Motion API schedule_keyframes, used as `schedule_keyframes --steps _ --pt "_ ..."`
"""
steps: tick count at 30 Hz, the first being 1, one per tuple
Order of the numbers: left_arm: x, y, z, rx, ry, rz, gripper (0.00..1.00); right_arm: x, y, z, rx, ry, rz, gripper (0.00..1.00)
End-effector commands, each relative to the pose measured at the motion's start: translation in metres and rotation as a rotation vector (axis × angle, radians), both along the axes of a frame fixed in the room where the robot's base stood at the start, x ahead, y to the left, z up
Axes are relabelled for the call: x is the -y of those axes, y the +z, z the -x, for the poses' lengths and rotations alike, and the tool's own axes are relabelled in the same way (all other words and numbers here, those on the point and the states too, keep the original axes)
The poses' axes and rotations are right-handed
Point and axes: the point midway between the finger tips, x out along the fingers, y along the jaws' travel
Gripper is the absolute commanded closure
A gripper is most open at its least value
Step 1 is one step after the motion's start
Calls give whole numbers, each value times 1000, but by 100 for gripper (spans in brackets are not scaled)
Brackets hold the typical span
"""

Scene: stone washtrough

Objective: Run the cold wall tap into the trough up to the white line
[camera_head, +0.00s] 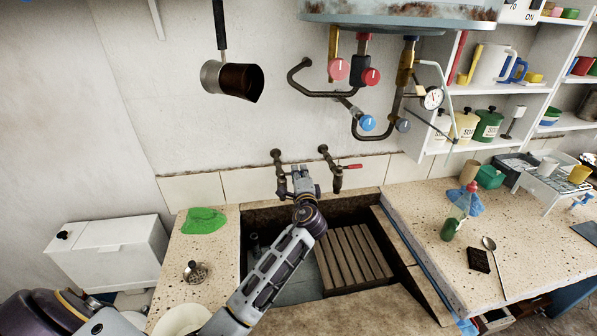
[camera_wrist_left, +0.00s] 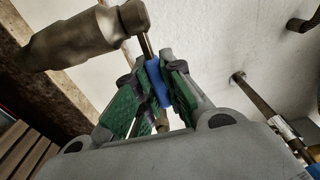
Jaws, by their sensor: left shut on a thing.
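The stone trough (camera_head: 390,315) is sunk in the counter, with a slatted wooden rack (camera_head: 352,258) in its right part. Two brass wall taps stand over its back edge. The right tap (camera_head: 337,172) has a red lever. The left tap (camera_head: 280,172) is partly behind my left gripper (camera_head: 301,178); its body also shows in the left wrist view (camera_wrist_left: 75,40). There my left gripper (camera_wrist_left: 160,85) is shut on a blue lever (camera_wrist_left: 158,82) beside this tap. I make out no running water and no white line; my arm covers part of the trough. My right gripper is out of view.
Above hangs a heater (camera_head: 400,12) with pipes and red and blue knobs; a dark-ended pot (camera_head: 232,80) hangs left. A green cloth (camera_head: 203,220) and a metal strainer-like piece (camera_head: 195,271) lie left of the trough. A green bottle (camera_head: 449,229) stands right.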

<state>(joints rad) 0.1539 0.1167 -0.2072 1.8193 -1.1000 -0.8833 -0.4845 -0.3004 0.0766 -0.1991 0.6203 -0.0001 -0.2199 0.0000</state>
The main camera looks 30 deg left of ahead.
Motion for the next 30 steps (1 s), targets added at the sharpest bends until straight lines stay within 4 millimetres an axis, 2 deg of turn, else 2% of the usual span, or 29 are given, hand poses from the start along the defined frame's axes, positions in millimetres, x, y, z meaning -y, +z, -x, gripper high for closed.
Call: schedule_keyframes --steps 10,23,24,29,30 --pt "3 1 8 -4 -138 0 100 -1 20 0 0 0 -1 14" --pt "5 0 10 -2 -168 1 100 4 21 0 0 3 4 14" --pt "5 0 10 -2 -168 1 87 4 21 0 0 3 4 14" --pt "5 0 10 -2 -168 1 67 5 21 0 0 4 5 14" --pt "5 0 10 -2 -168 1 67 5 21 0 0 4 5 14"
